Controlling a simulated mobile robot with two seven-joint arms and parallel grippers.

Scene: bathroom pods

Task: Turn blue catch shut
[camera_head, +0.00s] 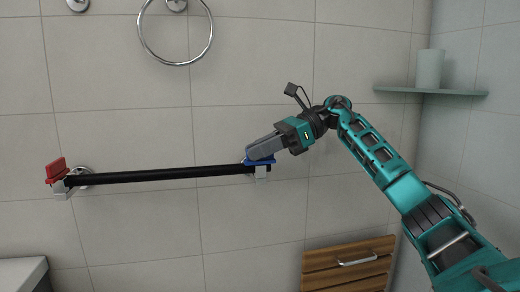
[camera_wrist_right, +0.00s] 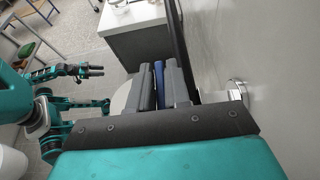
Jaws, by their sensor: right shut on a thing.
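The blue catch (camera_head: 262,161) sits at the right end of a black bar (camera_head: 160,175) on the tiled wall, above a pale bracket (camera_head: 261,173). My right gripper (camera_head: 258,150) is shut on the blue catch, its grey fingers reaching in from the upper right and hiding part of it. In the right wrist view a blue strip of the catch (camera_wrist_right: 159,72) shows between the two grey fingers. The catch looks nearly flat along the bar. My left gripper (camera_wrist_right: 92,70) shows small in the right wrist view, away from the bar; its jaw opening is unclear.
A red catch (camera_head: 56,168) stands tilted up at the bar's left end. A towel ring (camera_head: 176,62) hangs above. A corner shelf (camera_head: 430,91) with a cup (camera_head: 430,68) is at upper right. A slatted wooden panel (camera_head: 347,266) is below right. Wall around the bar is clear.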

